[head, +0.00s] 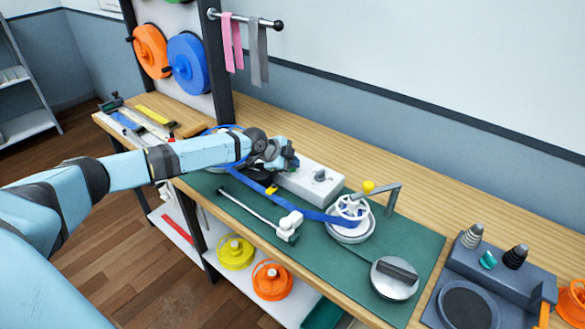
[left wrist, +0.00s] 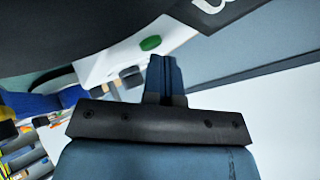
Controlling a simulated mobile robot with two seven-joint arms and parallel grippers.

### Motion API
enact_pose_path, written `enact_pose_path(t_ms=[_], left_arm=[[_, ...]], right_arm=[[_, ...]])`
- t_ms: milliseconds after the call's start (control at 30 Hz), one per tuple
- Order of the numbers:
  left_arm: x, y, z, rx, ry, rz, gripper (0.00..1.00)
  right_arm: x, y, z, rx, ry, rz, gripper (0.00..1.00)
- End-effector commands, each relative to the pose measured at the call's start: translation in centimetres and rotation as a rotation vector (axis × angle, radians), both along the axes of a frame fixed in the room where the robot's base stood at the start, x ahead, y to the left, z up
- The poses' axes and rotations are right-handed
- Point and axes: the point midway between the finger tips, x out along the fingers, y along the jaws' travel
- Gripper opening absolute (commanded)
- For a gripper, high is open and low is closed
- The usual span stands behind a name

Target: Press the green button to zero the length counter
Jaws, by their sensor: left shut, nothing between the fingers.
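The green button (left wrist: 150,43) shows in the left wrist view as a small green disc on a white housing. The white counter box (head: 318,192) lies on the green mat in the head view, with a grey knob (head: 320,175) on top. My left gripper (head: 287,160) is over the left end of this box, shut and empty, and hides the button there. In the left wrist view its closed fingers (left wrist: 164,68) are close beside the button in the picture; I cannot tell the height gap. My right gripper is in neither view.
A blue strap (head: 305,212) runs across the mat to a white reel (head: 351,212) with a crank arm at right. A rod-like tool (head: 250,209) lies in front. A round grey-topped disc (head: 395,277) stands near the front edge. The wall is close behind the bench.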

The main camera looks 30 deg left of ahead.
Motion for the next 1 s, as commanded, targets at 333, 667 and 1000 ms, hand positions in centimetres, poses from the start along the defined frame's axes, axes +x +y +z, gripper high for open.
enact_pose_path(t_ms=[333, 667, 1000], left_arm=[[0.0, 0.0, 0.2, 0.001, 0.001, 0.0, 0.0], [0.0, 0.0, 1.9, 0.0, 0.001, -0.001, 0.0], [0.0, 0.0, 1.9, 0.0, 0.001, -0.001, 0.0]], right_arm=[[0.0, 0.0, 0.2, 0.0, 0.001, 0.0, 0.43], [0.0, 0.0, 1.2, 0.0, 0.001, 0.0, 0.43], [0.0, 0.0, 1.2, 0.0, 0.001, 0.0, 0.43]])
